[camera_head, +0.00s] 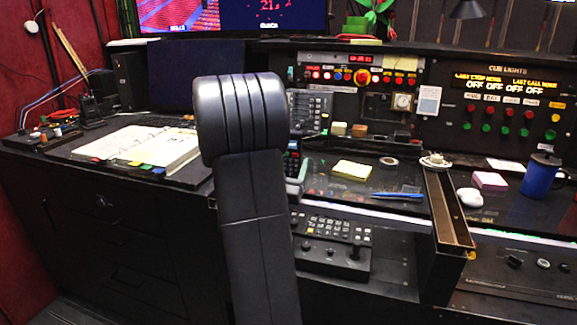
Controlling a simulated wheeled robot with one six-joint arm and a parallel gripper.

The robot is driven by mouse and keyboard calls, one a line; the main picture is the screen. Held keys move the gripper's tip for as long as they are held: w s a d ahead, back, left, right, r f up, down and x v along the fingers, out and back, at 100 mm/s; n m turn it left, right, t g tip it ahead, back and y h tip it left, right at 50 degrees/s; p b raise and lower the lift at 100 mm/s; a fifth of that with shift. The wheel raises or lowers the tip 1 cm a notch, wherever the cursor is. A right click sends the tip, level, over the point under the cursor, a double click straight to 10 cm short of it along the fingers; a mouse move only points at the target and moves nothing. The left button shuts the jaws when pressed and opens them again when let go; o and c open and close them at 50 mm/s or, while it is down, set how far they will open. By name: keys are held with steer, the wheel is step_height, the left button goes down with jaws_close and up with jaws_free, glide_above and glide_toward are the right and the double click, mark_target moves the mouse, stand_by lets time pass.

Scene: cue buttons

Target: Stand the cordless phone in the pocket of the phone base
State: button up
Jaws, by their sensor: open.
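A dark upright object with small keys (293,160) stands just right of my arm, partly hidden by it. It may be the cordless phone, but I cannot tell for sure. A grey edge (297,188) shows below it; whether this is the phone base, and where its pocket is, I cannot tell. My own dark arm rises through the middle of the view and covers part of the desk. My gripper is not in view.
An open binder (150,146) lies left. A yellow note pad (352,170), blue pen (398,195) and blue mug (541,174) lie right. A keypad console (333,245) sits lower in front. A raised brown-topped divider (448,207) stands right of centre.

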steer(key=shift+r+p, duration=0.3)
steer(key=shift+r, duration=0.05)
steer(key=b+v, duration=0.2)
steer(key=v, duration=1)
steer(key=shift+f, duration=0.25)
steer(key=shift+w, duration=0.1)
steer(key=p+x, duration=0.1)
steer(key=x, duration=1)
steer(key=shift+w+d+r+p, duration=0.2)
steer(key=shift+w+r+p, duration=0.1)
steer(key=shift+p, duration=0.05)
steer(key=shift+w+f+b, duration=0.15)
steer(key=shift+f+b, duration=0.2)
steer(key=shift+b, duration=0.1)
steer(key=shift+r+p, duration=0.35)
steer(key=shift+p, duration=0.05)
steer(key=shift+f, duration=0.2)
